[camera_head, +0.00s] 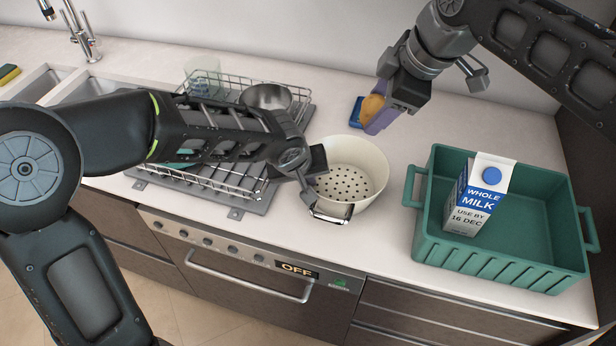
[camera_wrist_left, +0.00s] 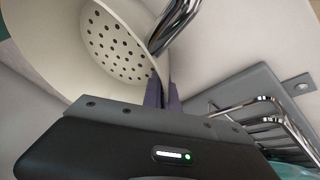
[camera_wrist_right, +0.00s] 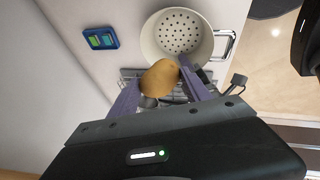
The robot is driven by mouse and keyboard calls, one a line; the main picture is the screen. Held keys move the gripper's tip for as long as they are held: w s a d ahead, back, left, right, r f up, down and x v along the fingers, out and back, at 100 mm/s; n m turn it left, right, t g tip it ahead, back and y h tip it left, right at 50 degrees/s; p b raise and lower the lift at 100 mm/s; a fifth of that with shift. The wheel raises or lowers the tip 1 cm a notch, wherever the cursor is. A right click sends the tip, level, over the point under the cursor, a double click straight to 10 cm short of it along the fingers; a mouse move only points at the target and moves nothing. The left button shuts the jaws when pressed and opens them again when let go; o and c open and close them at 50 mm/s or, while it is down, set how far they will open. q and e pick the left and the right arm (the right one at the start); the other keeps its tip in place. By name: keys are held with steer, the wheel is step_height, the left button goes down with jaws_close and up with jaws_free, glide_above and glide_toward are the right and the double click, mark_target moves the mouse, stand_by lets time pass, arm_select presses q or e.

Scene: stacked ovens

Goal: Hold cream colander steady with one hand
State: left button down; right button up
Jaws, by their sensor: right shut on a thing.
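The cream colander (camera_head: 352,180) stands upright on the counter between the dish rack and the green crate; its inside looks empty. My left gripper (camera_wrist_left: 163,92) is at the colander's rim, its two fingers close together with the colander's wall between them. The colander also shows in the left wrist view (camera_wrist_left: 88,70). In the head view my left wrist hides part of its left side. My right gripper (camera_head: 378,115) is shut on a brown, potato-like thing (camera_wrist_right: 160,79), held above the counter behind the colander. The colander shows beyond it in the right wrist view (camera_wrist_right: 182,62).
A green crate (camera_head: 500,262) with a milk carton (camera_head: 478,200) stands to the right. A wire dish rack (camera_head: 215,185) with a metal bowl (camera_head: 266,96) is to the left. A small blue item (camera_wrist_right: 101,38) lies behind the colander. An oven marked OFF (camera_head: 255,275) is below the counter.

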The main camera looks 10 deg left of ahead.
stand_by(0.8)
step_height(320, 180, down, 10)
steer(key=w+a, duration=0.1)
steer(key=shift+r, duration=0.25)
glide_toward(350, 184)
steer(key=shift+w+a+r, duration=0.55)
steer(key=shift+w+a, duration=0.05)
steer(key=shift+w, duration=0.1)
steer(key=shift+f, duration=2.5)
steer(key=shift+f, duration=0.1)
